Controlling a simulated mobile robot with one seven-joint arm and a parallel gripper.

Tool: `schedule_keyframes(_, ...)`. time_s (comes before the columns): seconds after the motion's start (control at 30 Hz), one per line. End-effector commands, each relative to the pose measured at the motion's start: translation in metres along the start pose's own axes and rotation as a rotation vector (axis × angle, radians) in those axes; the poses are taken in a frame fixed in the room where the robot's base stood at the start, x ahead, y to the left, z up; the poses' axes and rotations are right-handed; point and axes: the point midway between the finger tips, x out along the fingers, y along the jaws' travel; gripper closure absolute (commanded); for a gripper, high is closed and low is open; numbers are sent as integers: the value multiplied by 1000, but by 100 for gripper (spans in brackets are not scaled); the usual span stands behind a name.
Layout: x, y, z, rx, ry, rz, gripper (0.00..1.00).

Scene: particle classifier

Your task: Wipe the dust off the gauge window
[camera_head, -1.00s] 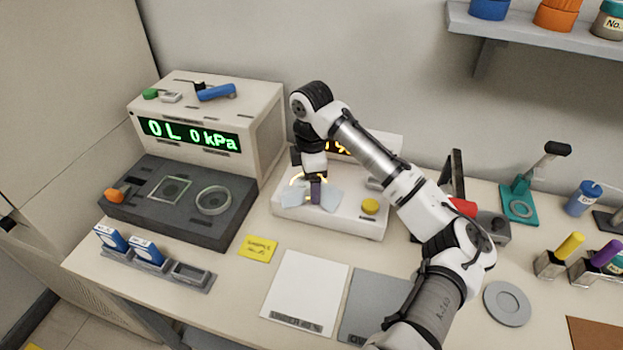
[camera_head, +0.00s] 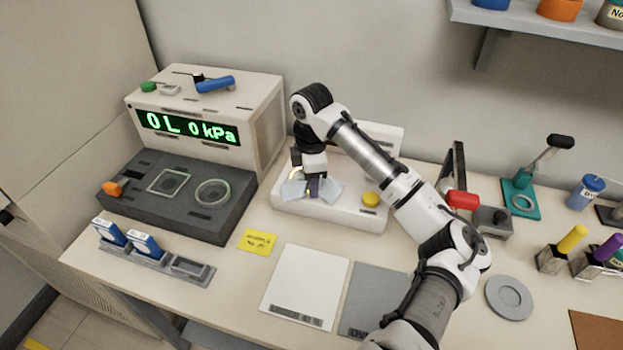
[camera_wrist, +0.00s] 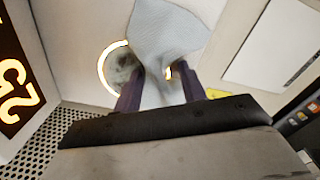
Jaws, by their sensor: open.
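The gauge window (camera_wrist: 122,68) is a round pane with a glowing ring on the white device (camera_head: 290,208). Grey, mottled dust shows on its left part in the wrist view; its right part is hidden by a pale blue-grey cloth (camera_wrist: 165,35). The cloth also shows in the head view (camera_head: 331,190), spread to both sides of my gripper. My gripper (camera_wrist: 160,78) has dark purple fingers set apart, with the cloth between and beyond them. It is over the window, pointing down (camera_head: 313,186). Whether the cloth touches the pane cannot be told.
A yellow knob (camera_head: 371,199) is right of my gripper on the device. A beige kPa unit (camera_head: 262,125) stands left. A white sheet (camera_head: 305,283) lies in front. A red-handled tool (camera_head: 462,200) stands right.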

Motion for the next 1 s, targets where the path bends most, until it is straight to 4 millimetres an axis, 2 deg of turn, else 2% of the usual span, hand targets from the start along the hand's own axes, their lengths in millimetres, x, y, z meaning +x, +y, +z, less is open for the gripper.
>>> schedule_keyframes(0.07, 0, 0, 0, 0, 0, 0, 65)
schedule_keyframes(0.53, 0, 0, 0, 0, 0, 0, 99)
schedule_keyframes(1.0, 1, -1, 3, 1, -1, 1, 100)
